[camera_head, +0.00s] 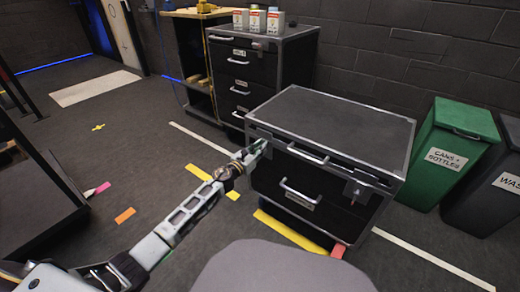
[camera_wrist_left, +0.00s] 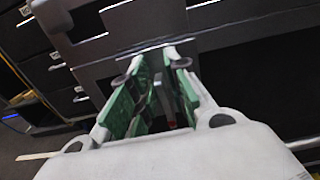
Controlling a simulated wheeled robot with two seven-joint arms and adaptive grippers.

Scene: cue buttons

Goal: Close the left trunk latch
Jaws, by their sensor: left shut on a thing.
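The black trunk (camera_head: 340,122) with metal edges stands in front of me, its lid down. My left gripper (camera_head: 256,150) reaches in from the left and is at the left trunk latch (camera_head: 264,136), at the left end of the trunk's front. It is shut on the latch, which the fingers partly hide. In the left wrist view, the green-padded fingers of the gripper (camera_wrist_left: 154,68) point at the trunk's front. The exact angle of the latch is hard to tell. The right trunk latch (camera_head: 358,188) is on the front near the right corner. My right gripper is not in view.
A green bin (camera_head: 450,150) and a dark bin (camera_head: 495,190) stand at the right. Yellow tape (camera_head: 290,230) lies on the floor by the trunk. Floor to the left is mostly open.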

